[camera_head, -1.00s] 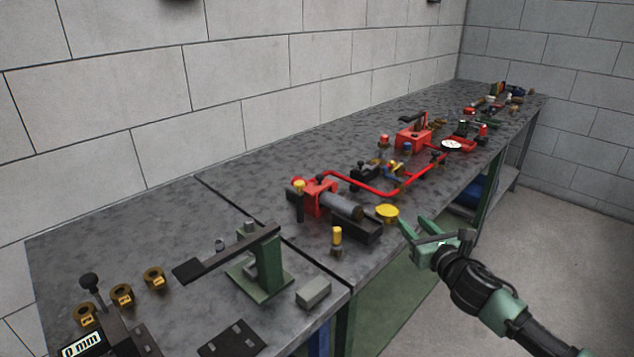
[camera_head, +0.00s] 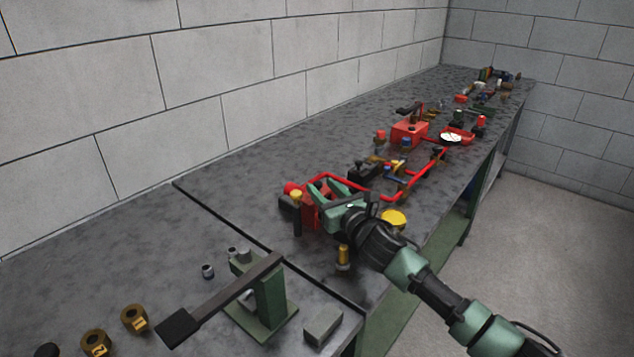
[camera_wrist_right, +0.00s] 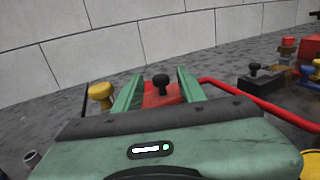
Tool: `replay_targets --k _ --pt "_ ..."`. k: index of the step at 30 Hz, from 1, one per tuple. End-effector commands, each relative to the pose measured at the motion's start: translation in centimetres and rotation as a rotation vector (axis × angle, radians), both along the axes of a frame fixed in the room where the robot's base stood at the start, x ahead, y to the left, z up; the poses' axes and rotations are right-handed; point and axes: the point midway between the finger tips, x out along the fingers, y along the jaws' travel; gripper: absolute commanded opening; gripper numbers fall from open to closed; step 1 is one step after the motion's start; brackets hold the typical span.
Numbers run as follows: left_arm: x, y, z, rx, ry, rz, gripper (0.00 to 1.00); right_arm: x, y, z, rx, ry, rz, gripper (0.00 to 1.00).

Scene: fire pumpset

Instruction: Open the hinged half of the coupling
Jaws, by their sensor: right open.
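The red coupling housing (camera_head: 309,213) sits on the bench beside the yellow-topped post (camera_head: 296,200). My right gripper (camera_head: 329,188) is over it, coming from the right, and hides most of it and the grey cylinder behind. In the right wrist view the fingers of my right gripper (camera_wrist_right: 160,80) are apart. A black knob (camera_wrist_right: 161,82) on the red body (camera_wrist_right: 158,97) shows between them, with no visible grip on it. I cannot tell which part is the hinged half. My left gripper is not in view.
A red pipe (camera_head: 392,197) runs to the right from the housing. A yellow disc (camera_head: 394,219) and a brass post with a yellow top (camera_head: 343,257) stand close to my right wrist. A green lever stand (camera_head: 270,300) is at the front.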

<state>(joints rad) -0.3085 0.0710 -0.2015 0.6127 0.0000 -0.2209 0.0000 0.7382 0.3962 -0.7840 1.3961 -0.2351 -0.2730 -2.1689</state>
Motion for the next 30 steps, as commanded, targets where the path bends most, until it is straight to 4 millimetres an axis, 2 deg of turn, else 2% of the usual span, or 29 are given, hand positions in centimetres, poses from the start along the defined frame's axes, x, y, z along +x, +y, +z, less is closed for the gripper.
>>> replay_targets --k 3,7,18,19,21,23,30 --pt "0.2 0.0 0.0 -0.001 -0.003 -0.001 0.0 1.5 0.7 0.0 0.001 0.0 -0.001 0.4" --pt "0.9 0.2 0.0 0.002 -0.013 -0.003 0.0 2.5 1.0 0.0 0.0 0.0 0.0 0.4" --pt "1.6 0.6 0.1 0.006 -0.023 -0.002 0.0 2.9 1.2 0.0 0.0 0.0 0.0 0.4" --pt "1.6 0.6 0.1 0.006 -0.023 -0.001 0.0 2.9 1.2 0.0 0.0 0.0 0.0 0.35" --pt "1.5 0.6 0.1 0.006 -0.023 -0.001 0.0 2.9 1.2 0.0 0.0 0.0 0.0 0.15" --pt "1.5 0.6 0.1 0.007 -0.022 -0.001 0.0 2.9 1.2 0.0 0.0 0.0 0.0 0.0" --pt "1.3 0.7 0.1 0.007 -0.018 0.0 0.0 2.9 1.2 0.0 0.0 0.001 0.0 0.0"
